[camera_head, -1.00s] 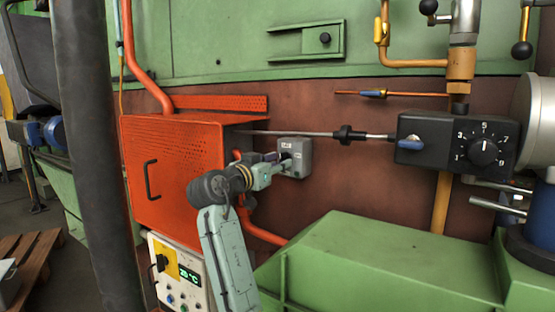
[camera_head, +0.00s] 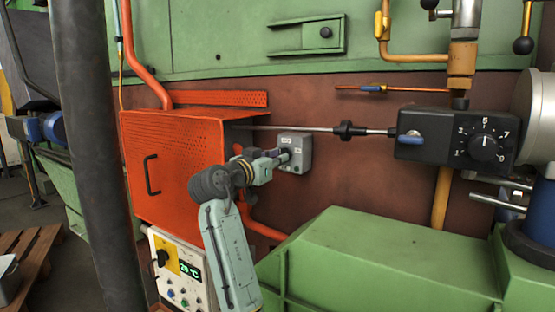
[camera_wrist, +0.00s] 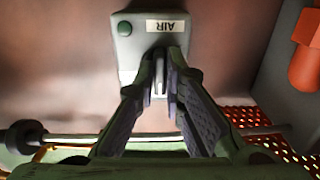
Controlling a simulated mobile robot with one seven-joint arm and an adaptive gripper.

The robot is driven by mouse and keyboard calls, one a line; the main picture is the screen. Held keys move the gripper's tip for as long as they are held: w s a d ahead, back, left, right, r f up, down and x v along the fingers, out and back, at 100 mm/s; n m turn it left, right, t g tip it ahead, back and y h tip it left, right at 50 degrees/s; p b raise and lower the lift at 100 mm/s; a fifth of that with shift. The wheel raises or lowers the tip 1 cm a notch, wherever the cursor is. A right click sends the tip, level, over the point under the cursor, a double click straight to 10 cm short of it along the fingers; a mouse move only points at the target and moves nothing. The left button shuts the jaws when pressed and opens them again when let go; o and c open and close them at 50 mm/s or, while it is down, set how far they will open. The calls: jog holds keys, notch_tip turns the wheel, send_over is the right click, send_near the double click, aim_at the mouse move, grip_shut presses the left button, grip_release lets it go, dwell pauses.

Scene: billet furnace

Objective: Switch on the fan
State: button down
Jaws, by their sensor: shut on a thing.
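A small grey switch box (camera_head: 301,150) is fixed to the brown wall, right of the orange perforated cabinet. In the wrist view its face (camera_wrist: 127,52) carries a label reading AIR (camera_wrist: 166,26) and a round green button or lamp (camera_wrist: 124,28). A thin pale lever or knob (camera_wrist: 159,78) stands out from the box. My gripper (camera_head: 284,155) is at the box's front. In the wrist view my gripper (camera_wrist: 163,62) is closed around the lever, one finger on each side. The fingers hide part of the lever and the lower box face.
The orange cabinet (camera_head: 175,165) stands close left of my gripper. A thin rod (camera_head: 305,129) runs just above the box to a black dial unit (camera_head: 450,140). A green housing (camera_head: 385,260) lies below right. A control panel (camera_head: 180,270) with a display is at lower left.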

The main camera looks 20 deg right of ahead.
dwell(0.3)
jog(key=m+b, duration=0.5)
jog(key=m, duration=0.7)
dwell(0.8)
jog(key=c, duration=1.7)
grip_release()
jog(key=shift+r, duration=0.1)
jog(key=shift+a, duration=0.1)
